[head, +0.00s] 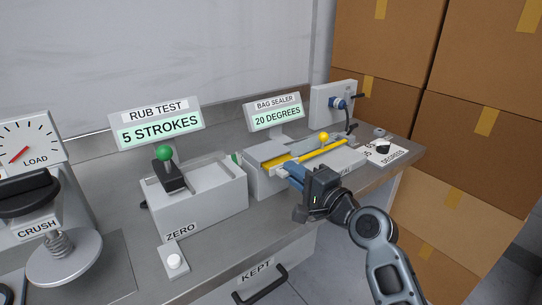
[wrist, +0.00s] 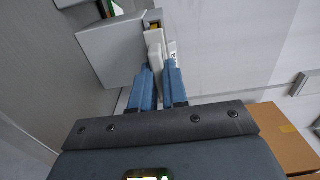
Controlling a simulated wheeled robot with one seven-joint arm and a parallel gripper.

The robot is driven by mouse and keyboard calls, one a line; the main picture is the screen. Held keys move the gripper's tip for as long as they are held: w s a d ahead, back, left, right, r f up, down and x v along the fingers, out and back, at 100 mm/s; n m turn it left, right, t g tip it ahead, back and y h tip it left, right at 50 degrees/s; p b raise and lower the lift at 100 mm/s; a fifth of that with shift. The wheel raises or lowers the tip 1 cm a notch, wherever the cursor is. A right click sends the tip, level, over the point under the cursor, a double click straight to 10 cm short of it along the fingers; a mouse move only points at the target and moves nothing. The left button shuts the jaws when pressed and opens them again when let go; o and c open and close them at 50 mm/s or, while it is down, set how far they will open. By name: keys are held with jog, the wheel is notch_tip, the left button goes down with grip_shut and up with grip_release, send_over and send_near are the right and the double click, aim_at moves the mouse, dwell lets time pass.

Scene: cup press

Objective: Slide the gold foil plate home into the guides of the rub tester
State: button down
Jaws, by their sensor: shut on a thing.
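My gripper (head: 286,168) is at the front of the bag sealer, to the right of the rub tester (head: 205,195). In the wrist view its blue fingers (wrist: 159,78) are closed on a pale, narrow piece (wrist: 154,44). A small yellow patch (wrist: 154,27) shows beyond that piece.
The bag sealer (head: 256,184) has a yellow bar (head: 312,154) and a yellow knob (head: 324,137). The crush press (head: 62,235) is at left. The bench front near the ZERO button (head: 174,262) is mostly clear.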

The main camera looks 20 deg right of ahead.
jog(key=v, duration=0.6)
dwell(0.9)
jog(key=shift+s+a, duration=0.1)
jog(key=shift+s, duration=0.05)
